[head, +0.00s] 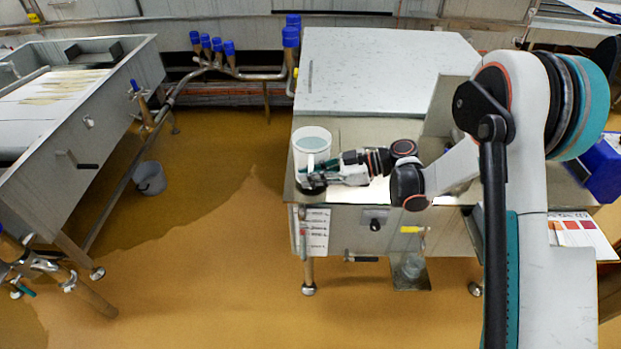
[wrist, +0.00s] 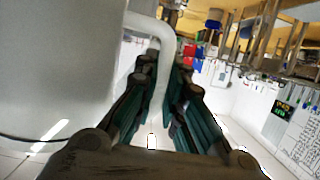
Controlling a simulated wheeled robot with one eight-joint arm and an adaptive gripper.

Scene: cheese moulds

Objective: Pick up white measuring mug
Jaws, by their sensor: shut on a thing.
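The white measuring mug (head: 312,143) stands upright at the left end of the metal workbench (head: 345,130) in the head view. Its open top shows a pale grey-green inside. My gripper (head: 312,178) is at the mug's front right side, low on its body. In the wrist view the mug's white wall (wrist: 60,70) fills the left, and its handle (wrist: 163,60) runs down between the two dark green fingers of my gripper (wrist: 160,105). The fingers are shut on the handle. I cannot tell whether the mug's base touches the bench.
A large grey metal box (head: 385,70) stands behind the mug on the right. Pipes with blue caps (head: 230,60) run along the back. A metal vat (head: 70,110) stands on the left, with a grey bucket (head: 150,178) on the floor. The brown floor (head: 215,240) between is clear.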

